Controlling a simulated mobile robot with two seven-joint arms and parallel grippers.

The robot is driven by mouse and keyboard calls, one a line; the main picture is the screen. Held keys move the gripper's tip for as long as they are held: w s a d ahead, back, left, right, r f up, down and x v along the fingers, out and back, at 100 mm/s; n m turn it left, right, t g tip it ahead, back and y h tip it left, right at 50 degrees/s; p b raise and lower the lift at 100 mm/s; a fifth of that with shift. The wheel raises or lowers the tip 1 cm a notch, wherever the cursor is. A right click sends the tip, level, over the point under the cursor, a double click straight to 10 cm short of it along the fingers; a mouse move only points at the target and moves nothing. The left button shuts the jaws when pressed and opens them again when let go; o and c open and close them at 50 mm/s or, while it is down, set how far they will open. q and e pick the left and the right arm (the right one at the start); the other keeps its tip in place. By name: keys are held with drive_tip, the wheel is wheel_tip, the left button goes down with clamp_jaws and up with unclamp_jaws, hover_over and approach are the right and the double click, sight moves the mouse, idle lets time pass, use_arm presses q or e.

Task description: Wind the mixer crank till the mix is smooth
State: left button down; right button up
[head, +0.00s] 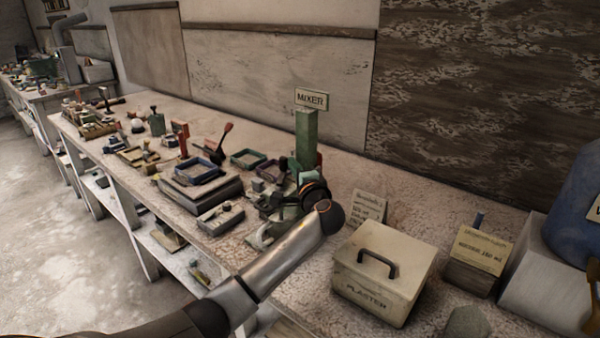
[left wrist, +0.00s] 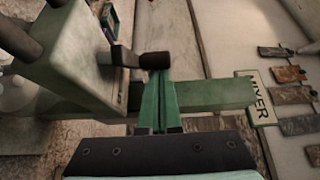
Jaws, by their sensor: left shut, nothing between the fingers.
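The mixer's green post (head: 306,140) stands on the bench with a MIXER sign (head: 311,99) on top; the sign also shows in the left wrist view (left wrist: 257,100). In the left wrist view, a crank (left wrist: 122,56) with a dark knob (left wrist: 155,60) sticks out from the green mixer body (left wrist: 70,52). My left gripper (left wrist: 158,78) is shut and empty, its green fingertips right by the knob; I cannot tell if they touch it. In the head view my own wrist hides most of the gripper and crank. The mix is not visible. My right gripper is not in view.
A PLASTER box (head: 384,285) with a handle stands right of my left arm. Blue trays (head: 199,171) and several tools crowd the bench left of the mixer. A blue drum (head: 577,205) stands far right.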

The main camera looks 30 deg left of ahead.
use_arm(q)
drive_tip(key=v, duration=1.2)
drive_tip(key=shift+s+d+b, duration=0.2)
drive_tip(key=shift+b, duration=0.25)
